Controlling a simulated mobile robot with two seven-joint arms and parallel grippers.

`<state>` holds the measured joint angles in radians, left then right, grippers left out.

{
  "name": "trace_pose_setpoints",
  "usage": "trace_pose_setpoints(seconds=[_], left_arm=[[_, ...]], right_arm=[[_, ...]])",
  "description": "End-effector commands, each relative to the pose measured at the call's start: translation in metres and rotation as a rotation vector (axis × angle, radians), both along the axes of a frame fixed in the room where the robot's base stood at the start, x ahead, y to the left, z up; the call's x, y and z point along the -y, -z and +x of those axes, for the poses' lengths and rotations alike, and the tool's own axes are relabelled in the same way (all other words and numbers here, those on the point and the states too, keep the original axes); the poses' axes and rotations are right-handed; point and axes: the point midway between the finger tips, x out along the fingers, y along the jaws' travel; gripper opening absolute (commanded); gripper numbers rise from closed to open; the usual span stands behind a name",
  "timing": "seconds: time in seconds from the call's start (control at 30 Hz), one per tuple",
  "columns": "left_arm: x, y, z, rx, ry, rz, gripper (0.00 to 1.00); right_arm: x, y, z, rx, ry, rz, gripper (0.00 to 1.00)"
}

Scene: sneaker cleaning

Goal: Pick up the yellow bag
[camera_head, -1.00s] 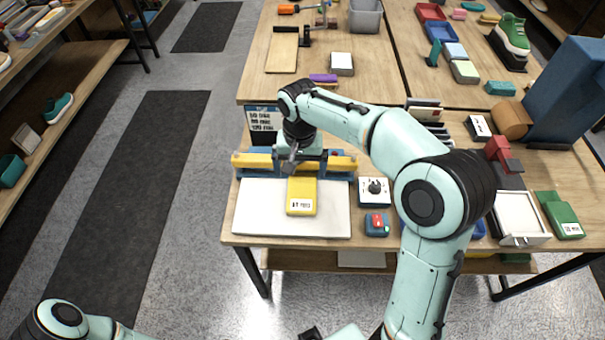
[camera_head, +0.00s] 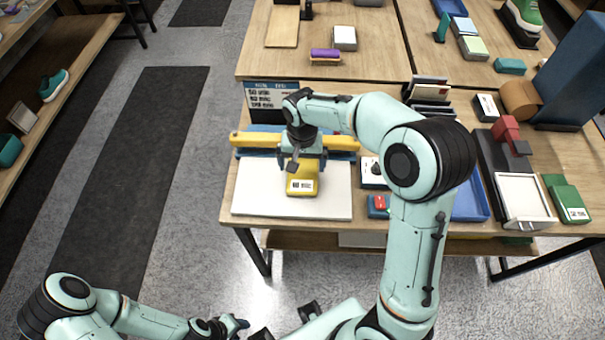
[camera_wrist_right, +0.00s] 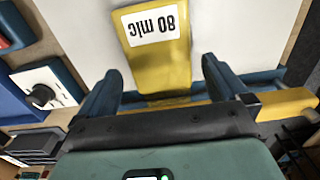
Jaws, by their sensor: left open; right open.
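The yellow bag (camera_head: 302,186) lies flat on a white board (camera_head: 255,199) at the table's front left, its white label facing up. In the right wrist view the bag (camera_wrist_right: 165,66) shows its label reading "80 mic" upside down. My right gripper (camera_head: 304,166) is open over the bag's far end. In the right wrist view its two fingers (camera_wrist_right: 158,85) stand on either side of the bag, with visible gaps; contact is not shown. The bag's far end is partly hidden by the gripper. My left gripper (camera_head: 237,324) is low at the bottom of the head view, away from the table, open and empty.
A yellow bar (camera_head: 343,144) with blue parts runs just behind the bag. A dial box (camera_head: 372,172) and a small blue-red box (camera_head: 378,206) stand right of the board. A label sign (camera_head: 271,97) stands behind. The board's left part is clear.

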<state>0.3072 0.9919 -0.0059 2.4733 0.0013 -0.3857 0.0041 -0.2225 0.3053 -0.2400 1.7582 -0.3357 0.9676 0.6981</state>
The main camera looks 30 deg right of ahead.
Motion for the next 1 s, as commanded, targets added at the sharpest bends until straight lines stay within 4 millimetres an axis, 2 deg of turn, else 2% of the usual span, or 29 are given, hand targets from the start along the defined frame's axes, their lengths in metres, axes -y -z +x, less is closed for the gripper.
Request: trace_pose_setpoints(seconds=[0.03, 0.2, 0.5, 0.53, 0.63, 0.67, 0.73, 0.77, 1.0], left_arm=[[0.000, 0.001, 0.000, 0.000, 0.000, 0.000, 0.43], [0.000, 0.002, -0.001, -0.001, 0.000, 0.000, 0.43], [0.000, 0.002, -0.001, -0.001, 0.000, 0.000, 0.43], [0.000, 0.002, -0.001, -0.001, 0.000, 0.000, 0.43], [0.000, 0.002, -0.001, -0.001, 0.000, 0.000, 0.43], [0.000, 0.002, -0.001, -0.001, 0.000, 0.000, 0.43], [0.000, 0.002, -0.001, -0.001, 0.000, 0.000, 0.43], [0.000, 0.002, -0.001, -0.001, 0.000, 0.000, 0.43], [0.000, 0.000, 0.000, 0.001, 0.000, 0.000, 0.43]], right_arm=[[0.000, 0.010, -0.003, -0.006, 0.000, -0.001, 1.00], [0.000, 0.032, -0.004, -0.004, 0.000, -0.001, 1.00], [0.000, 0.037, -0.003, -0.001, 0.000, -0.001, 1.00], [0.000, 0.037, -0.003, -0.001, 0.000, -0.001, 0.94], [0.000, 0.037, -0.003, 0.000, 0.000, 0.000, 0.61], [0.000, 0.037, -0.003, 0.000, 0.000, 0.000, 0.58], [0.000, 0.036, -0.003, 0.000, 0.000, 0.000, 0.58], [0.000, 0.036, -0.003, 0.000, 0.000, 0.000, 0.53], [0.000, 0.034, -0.002, 0.000, 0.000, 0.000, 0.53]])
